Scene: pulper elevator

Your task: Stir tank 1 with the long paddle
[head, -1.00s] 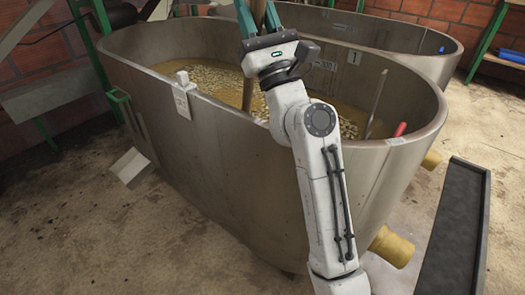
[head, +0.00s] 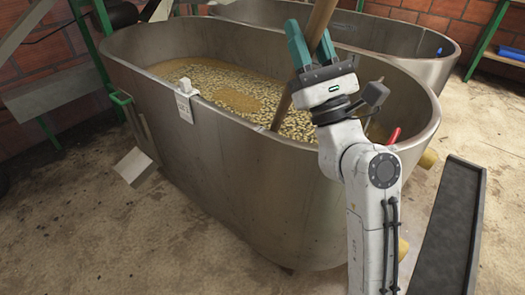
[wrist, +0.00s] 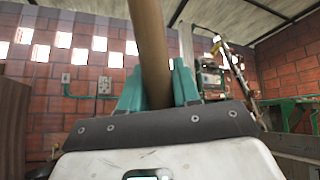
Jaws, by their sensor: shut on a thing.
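The long paddle's wooden shaft (head: 315,35) leans up and to the right out of the near steel tank (head: 225,175), its lower end hidden in the tank's contents. My gripper (head: 311,45) is shut on the shaft above the tank's right part. In the wrist view the shaft (wrist: 150,50) rises between the two teal fingers of my gripper (wrist: 158,85). The tank holds brownish liquid with many pale beans (head: 225,90) floating on it. Which tank carries the number 1 cannot be read now.
A second steel tank (head: 400,50) stands close behind. A white box (head: 184,88) hangs on the near rim, and a red handle (head: 394,135) shows inside at the right. A dark trough (head: 450,230) lies on the floor at right. Open floor lies in front.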

